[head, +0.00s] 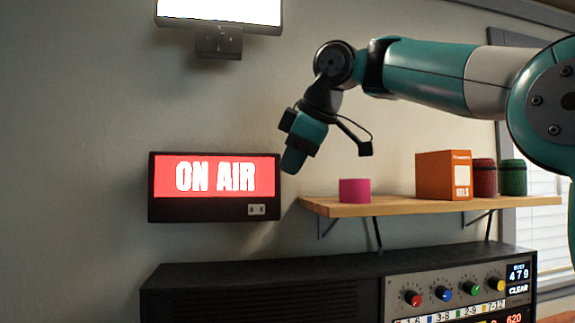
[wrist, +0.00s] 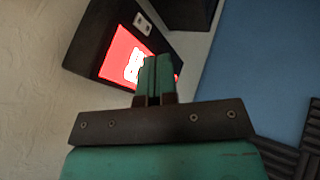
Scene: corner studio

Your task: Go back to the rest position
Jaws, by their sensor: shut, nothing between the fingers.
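My gripper (head: 293,160) is teal with dark parts and hangs at the end of my bent arm, just right of the lit ON AIR sign (head: 214,187) in the head view. In the wrist view its two fingers (wrist: 155,75) lie side by side, closed and empty. They point toward the red face of the sign (wrist: 128,55) and overlap part of it. In the head view the fingertips look close to the sign's right edge; I cannot tell whether they touch it.
Below stands a dark console (head: 262,285) with coloured knobs. A lamp-like fixture (head: 219,42) is above the sign.

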